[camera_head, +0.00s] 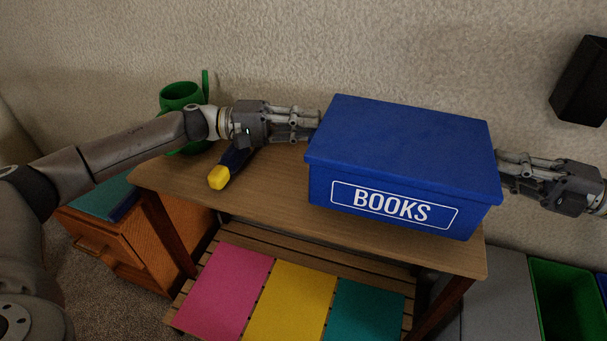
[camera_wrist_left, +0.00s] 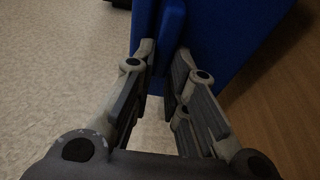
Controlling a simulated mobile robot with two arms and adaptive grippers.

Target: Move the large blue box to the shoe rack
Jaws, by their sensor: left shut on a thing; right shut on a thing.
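The large blue box (camera_head: 400,140), lidded and marked BOOKS, is over the right part of a wooden table (camera_head: 265,205). I cannot tell whether it touches the tabletop. My left gripper (camera_head: 315,123) is shut on the box's left side, near the back; the left wrist view shows its fingers (camera_wrist_left: 165,75) closed on a blue edge of the box (camera_wrist_left: 225,35). My right gripper (camera_head: 501,170) is shut on the box's right side; its fingertips are partly hidden by the box. A slatted wooden rack (camera_head: 310,242), perhaps the shoe rack, is low under the table.
A green watering can (camera_head: 181,92) and a dark blue and yellow object (camera_head: 222,174) are on the table's left part. Pink, yellow and teal mats (camera_head: 290,300) lie on the slats. An orange-brown cabinet (camera_head: 150,240) stands left, a green bin (camera_head: 565,300) right. A black fixture (camera_head: 580,80) is on the wall.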

